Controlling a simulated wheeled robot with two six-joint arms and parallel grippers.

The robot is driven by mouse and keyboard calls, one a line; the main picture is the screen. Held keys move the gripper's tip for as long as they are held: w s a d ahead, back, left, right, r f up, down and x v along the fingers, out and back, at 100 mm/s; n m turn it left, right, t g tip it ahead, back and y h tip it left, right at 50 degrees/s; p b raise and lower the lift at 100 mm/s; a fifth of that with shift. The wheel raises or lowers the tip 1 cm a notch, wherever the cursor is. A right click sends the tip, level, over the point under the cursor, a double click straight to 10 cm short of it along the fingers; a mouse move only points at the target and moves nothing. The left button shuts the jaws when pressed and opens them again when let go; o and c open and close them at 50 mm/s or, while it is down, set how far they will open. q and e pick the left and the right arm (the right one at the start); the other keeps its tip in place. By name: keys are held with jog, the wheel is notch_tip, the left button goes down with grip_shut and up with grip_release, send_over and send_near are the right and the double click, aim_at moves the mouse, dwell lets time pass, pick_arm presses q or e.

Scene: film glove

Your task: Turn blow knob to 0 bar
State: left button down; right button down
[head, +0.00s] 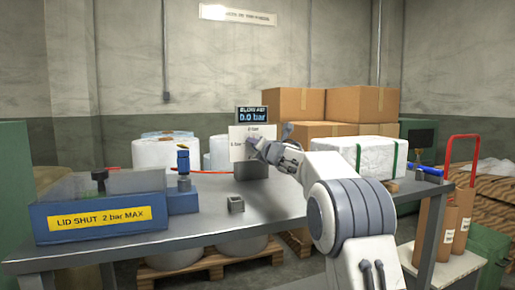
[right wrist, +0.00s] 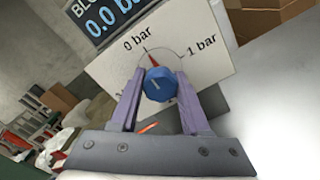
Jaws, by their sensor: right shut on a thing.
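The blue blow knob (right wrist: 160,82) sits on a white dial plate (right wrist: 117,72) in the right wrist view. The plate is marked "0 bar" and "1 bar". A red pointer beside the knob points up between these two marks, closer to "0 bar". My right gripper (right wrist: 158,84) is shut on the knob, one finger on each side. In the head view the plate (head: 237,150) stands at the back of the bench, and my right gripper (head: 258,147) covers the knob. The display (head: 251,116) above it reads 0.0 bar. My left gripper is not in view.
A blue box (head: 99,237) labelled "LID SHUT 2 bar MAX" stands at the bench's left. A small grey block (head: 235,204) stands mid-bench. A white strapped package (head: 357,152) lies to the right. The bench front (head: 200,240) is clear.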

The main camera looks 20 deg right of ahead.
jog(key=shift+f, duration=0.15)
dwell(0.3)
jog(key=shift+c, duration=1.9)
grip_release()
jog(key=shift+s+b, duration=0.35)
jog(key=shift+s, duration=0.15)
jog(key=s+b, duration=0.2)
jog(key=s, duration=0.7)
jog(key=shift+s+d+b, duration=0.15)
jog(key=shift+s+b, duration=0.1)
jog(key=shift+b, duration=0.05)
